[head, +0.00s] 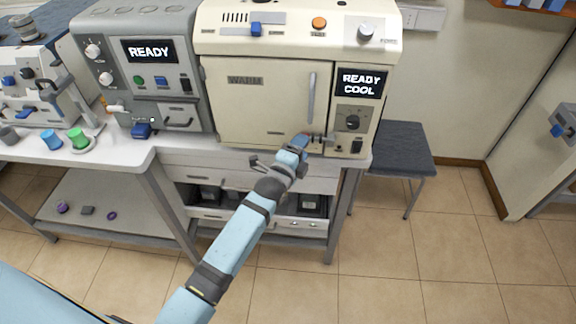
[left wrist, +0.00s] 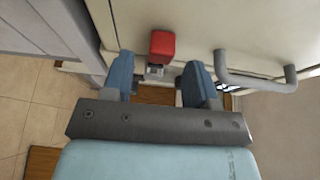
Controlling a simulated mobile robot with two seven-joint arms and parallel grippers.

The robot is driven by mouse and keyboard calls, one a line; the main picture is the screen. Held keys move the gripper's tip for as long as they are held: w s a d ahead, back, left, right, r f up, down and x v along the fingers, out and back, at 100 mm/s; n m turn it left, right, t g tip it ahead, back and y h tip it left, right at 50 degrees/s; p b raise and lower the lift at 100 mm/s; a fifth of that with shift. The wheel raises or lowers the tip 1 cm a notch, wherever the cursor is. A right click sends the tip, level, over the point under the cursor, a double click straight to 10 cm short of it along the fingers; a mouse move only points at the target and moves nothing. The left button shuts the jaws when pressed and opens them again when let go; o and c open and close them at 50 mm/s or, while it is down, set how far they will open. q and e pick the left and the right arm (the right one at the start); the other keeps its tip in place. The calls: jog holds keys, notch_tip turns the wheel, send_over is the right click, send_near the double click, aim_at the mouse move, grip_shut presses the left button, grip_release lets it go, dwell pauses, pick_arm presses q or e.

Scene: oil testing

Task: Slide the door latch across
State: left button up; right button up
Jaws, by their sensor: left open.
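The cream oven marked WARM has a closed door (head: 255,100) with a vertical grey handle (head: 311,98). The door latch (head: 323,138) is at the door's lower right, partly hidden by my gripper in the head view. In the left wrist view its red knob (left wrist: 162,45) sits on a small metal mount. My left gripper (head: 299,143) is at the latch. In the left wrist view its open blue fingers (left wrist: 159,75) stand on either side of the line to the knob, with visible gaps. I cannot tell whether either finger touches it. My right gripper is not in view.
The door handle also shows in the left wrist view (left wrist: 258,82), close to the right finger. A control panel with a READY COOL screen (head: 360,84) is right of the door. A grey machine (head: 150,70) stands at left. A stool (head: 402,145) is at right.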

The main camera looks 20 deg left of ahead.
pick_arm(q)
jog(key=s+a+b, duration=0.1)
jog(key=s, duration=1)
jog(key=shift+s, duration=0.3)
jog(key=shift+a, duration=0.1)
jog(key=s+f+n+g+p, duration=0.1)
jog(key=s+f+n+g, duration=0.2)
jog(key=s+f+n, duration=0.3)
jog(key=s+d+f+n+g+h+p, duration=0.1)
jog(key=s+f+n+g, duration=0.3)
jog(key=s+n, duration=0.6)
jog(key=s+f+p, duration=0.1)
jog(key=s, duration=0.3)
jog(key=shift+s+d+f+p, duration=0.2)
jog(key=shift+s+f+p, duration=0.1)
jog(key=shift+s+f, duration=0.05)
